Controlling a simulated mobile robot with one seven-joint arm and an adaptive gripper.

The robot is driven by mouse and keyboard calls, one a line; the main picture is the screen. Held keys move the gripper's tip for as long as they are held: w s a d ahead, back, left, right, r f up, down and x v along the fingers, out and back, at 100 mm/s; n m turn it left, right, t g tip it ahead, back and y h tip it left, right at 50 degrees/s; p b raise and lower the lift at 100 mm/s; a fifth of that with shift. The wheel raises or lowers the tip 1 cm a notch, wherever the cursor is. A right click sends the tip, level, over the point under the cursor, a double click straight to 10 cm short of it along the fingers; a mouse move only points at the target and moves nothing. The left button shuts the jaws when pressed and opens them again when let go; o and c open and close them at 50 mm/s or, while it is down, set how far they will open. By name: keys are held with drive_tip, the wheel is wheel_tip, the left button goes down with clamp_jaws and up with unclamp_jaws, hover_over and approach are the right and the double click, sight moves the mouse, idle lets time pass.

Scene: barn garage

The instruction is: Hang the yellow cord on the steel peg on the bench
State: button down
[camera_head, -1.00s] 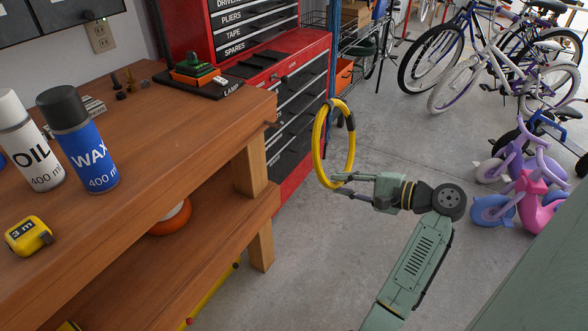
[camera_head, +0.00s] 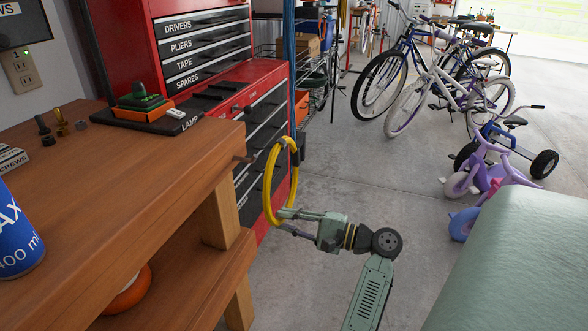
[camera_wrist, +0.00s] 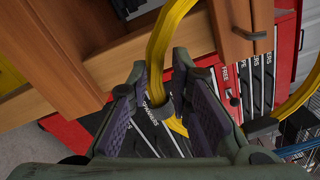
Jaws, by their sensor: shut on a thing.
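The yellow cord (camera_head: 268,190) is a coiled loop with a dark wrap at its upper right, hanging upright just off the bench's end. My gripper (camera_head: 281,222) is shut on the loop's lower part. In the wrist view the cord (camera_wrist: 172,32) runs up from between the fingers of my gripper (camera_wrist: 160,75). The steel peg (camera_head: 247,158), small and dark, sticks out from the end of the wooden bench (camera_head: 130,190), left of the loop's upper part. The peg also shows in the wrist view (camera_wrist: 250,34), right of the cord. The cord looks apart from the peg.
A red tool chest (camera_head: 262,130) stands close behind the cord. Bicycles (camera_head: 440,85) and a purple tricycle (camera_head: 485,178) stand right. The floor between is clear.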

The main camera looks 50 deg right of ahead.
drive_tip(key=w+a+f+b, duration=0.1)
drive_tip(key=w+a, duration=0.1)
drive_tip(key=w, duration=0.3)
drive_tip(key=w+a+f+b, duration=0.2)
drive_tip(key=w, duration=0.3)
drive_tip(key=shift+f, duration=0.3)
idle(0.6)
drive_tip(key=shift+a, duration=0.1)
idle(0.4)
drive_tip(key=c, duration=1.7)
unclamp_jaws()
drive_tip(key=o, duration=0.3)
drive_tip(key=shift+f, duration=0.15)
drive_tip(key=shift+s, duration=0.1)
